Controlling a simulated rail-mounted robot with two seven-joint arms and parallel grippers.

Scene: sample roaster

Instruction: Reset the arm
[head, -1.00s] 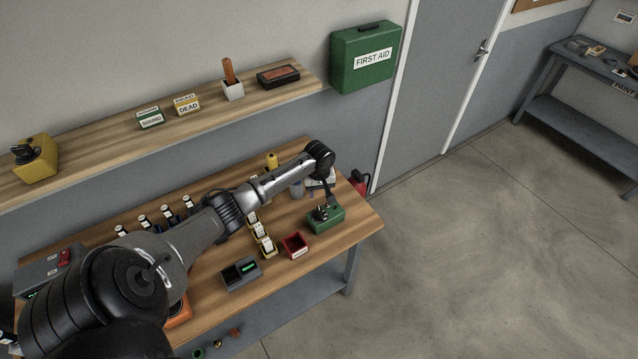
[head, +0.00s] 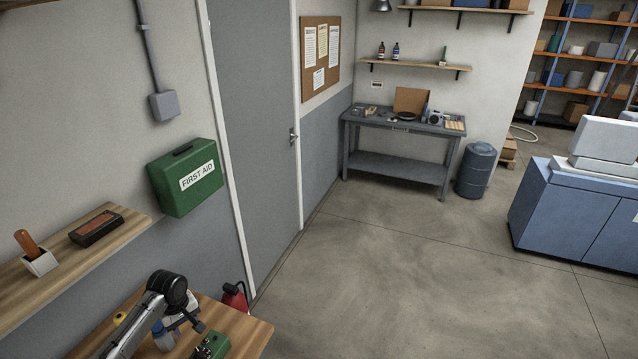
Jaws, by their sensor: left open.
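My left arm comes in from the bottom left over the wooden workbench (head: 245,335). Its dark left gripper (head: 192,326) hangs from the black wrist joint, small and partly seen, open with nothing visible in it. It is close to a green box (head: 212,346) with dark parts on top, which is cut off by the bottom edge. I cannot tell whether they touch. A grey-blue container (head: 163,337) stands beside the arm. My right gripper is not in view.
A wooden shelf (head: 75,255) and a green first aid box (head: 185,178) are on the left wall. A red extinguisher (head: 234,298) stands behind the bench. A grey table (head: 395,165), blue barrel (head: 475,170) and blue cabinet (head: 560,215) stand farther off. The floor between is clear.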

